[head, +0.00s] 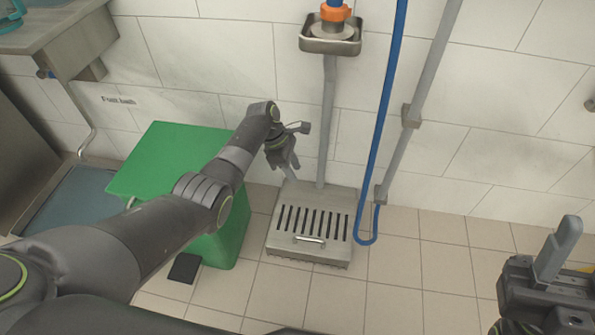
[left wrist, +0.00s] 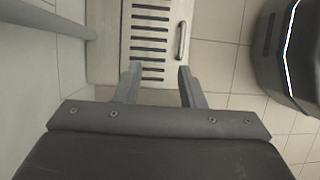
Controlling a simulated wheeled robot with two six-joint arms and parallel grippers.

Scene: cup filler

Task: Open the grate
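The grate (head: 312,222) is a slotted metal cover on a low steel box on the floor against the wall. It lies flat and looks closed, with a bar handle (head: 309,239) along its front edge. In the left wrist view the grate (left wrist: 151,48) and its handle (left wrist: 181,41) lie beyond the fingers. My left gripper (head: 291,172) is above the back left part of the box, apart from the handle. Its fingers (left wrist: 157,75) are spread with nothing between them. My right gripper (head: 556,255) is at the far right, away from the grate; its finger opening is unclear.
A green box (head: 155,165) stands left of the grate, under my left arm. A grey pipe (head: 327,125) rises behind the grate to a small metal basin (head: 331,46). A blue hose (head: 377,130) hangs to its right. Tiled floor (head: 400,285) in front and right is clear.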

